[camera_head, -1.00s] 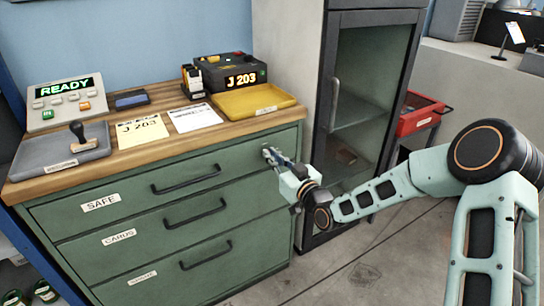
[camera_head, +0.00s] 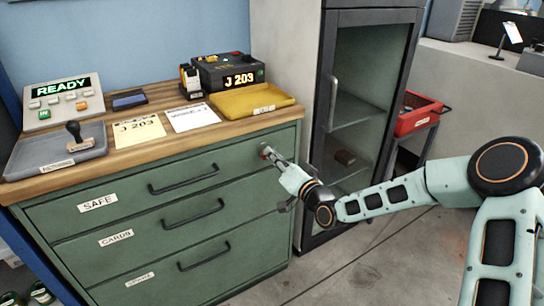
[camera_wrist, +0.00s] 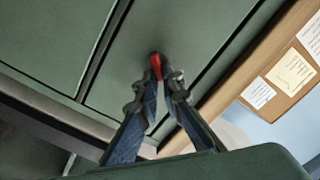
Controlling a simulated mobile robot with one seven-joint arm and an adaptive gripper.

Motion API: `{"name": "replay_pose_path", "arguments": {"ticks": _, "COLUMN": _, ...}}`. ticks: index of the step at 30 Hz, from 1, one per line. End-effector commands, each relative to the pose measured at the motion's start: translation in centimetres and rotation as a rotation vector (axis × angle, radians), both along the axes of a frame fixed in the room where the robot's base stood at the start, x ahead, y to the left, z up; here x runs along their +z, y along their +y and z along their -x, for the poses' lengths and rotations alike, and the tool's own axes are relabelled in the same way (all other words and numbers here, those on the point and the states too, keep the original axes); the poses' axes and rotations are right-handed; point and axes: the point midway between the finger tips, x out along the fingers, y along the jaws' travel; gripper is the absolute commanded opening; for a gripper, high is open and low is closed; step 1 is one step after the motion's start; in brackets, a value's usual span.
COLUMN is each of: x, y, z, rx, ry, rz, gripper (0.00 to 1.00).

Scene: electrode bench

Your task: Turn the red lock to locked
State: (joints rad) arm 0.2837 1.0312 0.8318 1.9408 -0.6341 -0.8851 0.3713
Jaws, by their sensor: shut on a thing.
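The red lock (camera_wrist: 156,66) sits on the green front of the cabinet's top drawer, near its right end. It shows in the wrist view as a small red piece at the fingertips, and as a small red spot in the head view (camera_head: 265,153). My gripper (camera_wrist: 160,80) is shut on the red lock, with one finger on each side of it. In the head view my gripper (camera_head: 269,155) reaches the drawer front from the right. The fingers partly cover the lock, and I cannot tell its turn position for sure.
The green cabinet has several drawers; the top one, labelled SAFE (camera_head: 98,204), is shut. A yellow tray (camera_head: 250,101) and a grey tray (camera_head: 40,158) lie on the wooden top. A glass-door cabinet (camera_head: 365,110) stands close at right.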

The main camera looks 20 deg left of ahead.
Motion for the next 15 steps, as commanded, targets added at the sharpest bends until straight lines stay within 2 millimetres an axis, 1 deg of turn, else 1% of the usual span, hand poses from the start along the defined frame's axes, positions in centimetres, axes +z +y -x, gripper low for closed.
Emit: {"name": "replay_pose_path", "arguments": {"ticks": 15, "x": -0.67, "y": -0.28, "z": -0.27, "rx": -0.001, "ry": 0.374, "rz": -0.318, "gripper": 0.00}}
